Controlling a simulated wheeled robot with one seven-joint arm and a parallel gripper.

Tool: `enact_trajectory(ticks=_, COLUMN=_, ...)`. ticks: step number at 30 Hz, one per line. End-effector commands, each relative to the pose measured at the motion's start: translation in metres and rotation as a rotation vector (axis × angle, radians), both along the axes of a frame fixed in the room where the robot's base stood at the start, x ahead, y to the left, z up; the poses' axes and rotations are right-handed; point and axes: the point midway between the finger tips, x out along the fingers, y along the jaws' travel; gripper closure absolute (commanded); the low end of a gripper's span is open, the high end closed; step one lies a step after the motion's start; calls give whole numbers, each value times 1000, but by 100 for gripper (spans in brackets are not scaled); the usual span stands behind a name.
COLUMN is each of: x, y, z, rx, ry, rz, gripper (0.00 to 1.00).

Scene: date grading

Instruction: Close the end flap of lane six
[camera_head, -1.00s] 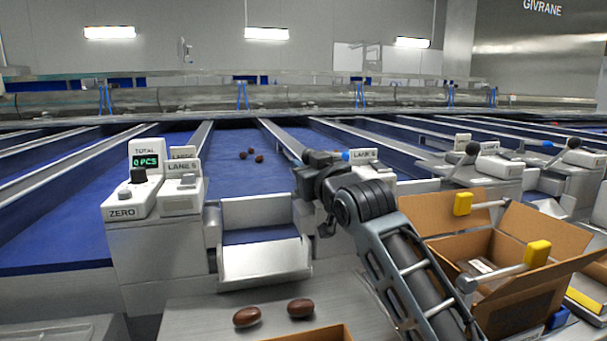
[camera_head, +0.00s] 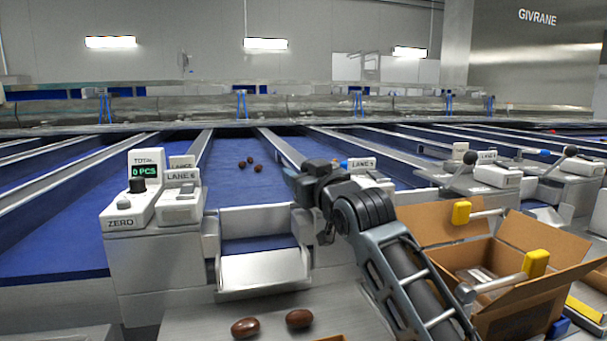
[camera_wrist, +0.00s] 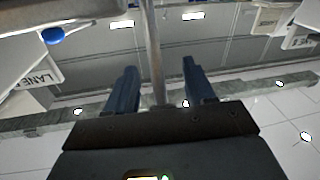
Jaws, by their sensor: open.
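The lane six label (camera_head: 181,176) stands on the white unit left of the lane's end. The pale end flap (camera_head: 264,270) hangs outward and down, tilted toward me. Behind it, three dates (camera_head: 250,161) lie on the blue belt (camera_head: 232,185). My gripper (camera_head: 292,173) is above and to the right of the flap, apart from it. In the wrist view its two fingers (camera_wrist: 160,85) are spread. A grey metal bar (camera_wrist: 150,45) shows between them; I cannot tell whether it lies within or beyond them.
The counter unit (camera_head: 146,183) reads 0 PCS. A blue knob (camera_head: 344,163) is by the neighbouring lane's label, just beyond my arm. Two dates (camera_head: 299,319) lie on the front ledge. An open cardboard box (camera_head: 540,290) with yellow-ended handles stands at the right.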

Motion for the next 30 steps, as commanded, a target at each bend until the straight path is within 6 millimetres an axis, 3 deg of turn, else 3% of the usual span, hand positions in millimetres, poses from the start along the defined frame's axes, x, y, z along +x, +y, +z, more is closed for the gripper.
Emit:
enact_trajectory(ticks=5, x=-6, y=-3, z=-2, rx=0, ry=2, rz=0, gripper=46)
enact_trajectory(ticks=19, x=-63, y=-31, z=-3, rx=1, ry=0, rz=0, gripper=46)
enact_trajectory(ticks=30, x=-71, y=-34, z=-3, rx=0, ry=-1, rz=0, gripper=46)
